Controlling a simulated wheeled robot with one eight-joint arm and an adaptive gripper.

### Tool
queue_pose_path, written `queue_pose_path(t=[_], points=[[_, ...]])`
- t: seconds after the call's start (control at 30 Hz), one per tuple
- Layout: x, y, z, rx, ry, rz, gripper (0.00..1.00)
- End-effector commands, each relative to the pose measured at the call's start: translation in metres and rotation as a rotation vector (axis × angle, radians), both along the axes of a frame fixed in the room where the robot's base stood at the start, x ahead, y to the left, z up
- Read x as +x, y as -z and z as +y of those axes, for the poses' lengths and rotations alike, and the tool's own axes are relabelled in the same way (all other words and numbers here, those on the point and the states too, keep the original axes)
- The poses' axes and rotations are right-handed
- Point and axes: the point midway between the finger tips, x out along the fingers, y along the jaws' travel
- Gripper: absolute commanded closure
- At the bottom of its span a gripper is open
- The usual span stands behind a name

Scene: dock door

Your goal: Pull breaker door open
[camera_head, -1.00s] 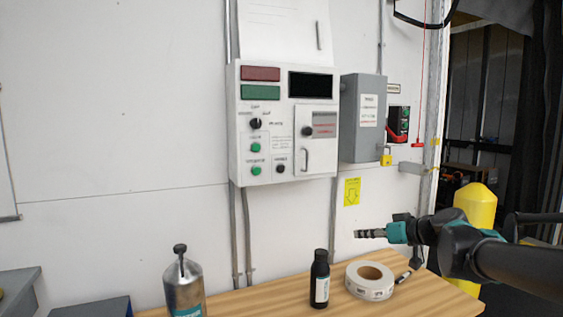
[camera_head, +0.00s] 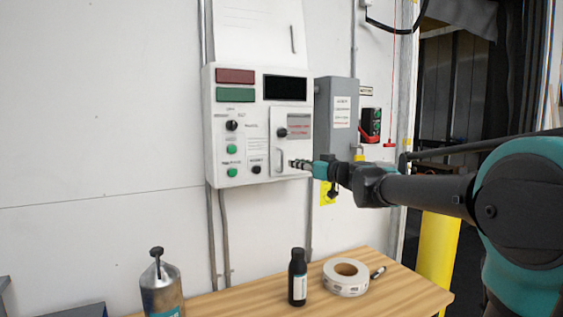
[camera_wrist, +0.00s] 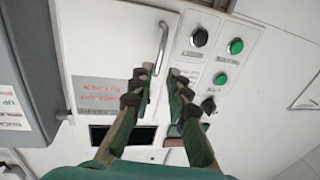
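The breaker door (camera_head: 293,122) is a small white door on the right side of the wall control panel. It looks closed and has a dark knob, a red-lettered label and a metal pull handle (camera_head: 279,161). My gripper (camera_head: 291,164) is just right of the handle in the head view. In the wrist view, my gripper (camera_wrist: 160,80) is open, with its two fingers apart. There the handle (camera_wrist: 162,45) stands ahead of the fingertips, its near end close to the gap between them. I cannot tell whether a finger touches it.
A grey box (camera_head: 337,115) is mounted right of the panel (camera_head: 232,186). Below, a wooden table (camera_head: 232,302) carries a metal bottle (camera_head: 163,292), a black bottle (camera_head: 298,278) and a tape roll (camera_head: 346,289). A yellow post (camera_head: 437,255) stands at the right.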

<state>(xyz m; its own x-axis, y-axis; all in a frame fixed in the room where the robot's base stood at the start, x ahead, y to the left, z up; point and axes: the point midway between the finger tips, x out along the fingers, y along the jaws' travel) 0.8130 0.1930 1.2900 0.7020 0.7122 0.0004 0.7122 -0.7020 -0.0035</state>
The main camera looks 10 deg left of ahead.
Motion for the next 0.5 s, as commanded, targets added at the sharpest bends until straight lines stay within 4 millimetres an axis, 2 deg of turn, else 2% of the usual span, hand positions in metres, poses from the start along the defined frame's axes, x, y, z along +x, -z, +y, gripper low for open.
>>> queue_pose_path(t=[0.1, 0.3, 0.5], points=[[0.017, 0.0, 0.019, 0.0, -0.003, 0.0, 0.84], [0.042, 0.0, 0.044, 0.0, -0.002, 0.0, 0.84], [0.057, 0.0, 0.058, 0.0, -0.001, 0.0, 0.84]])
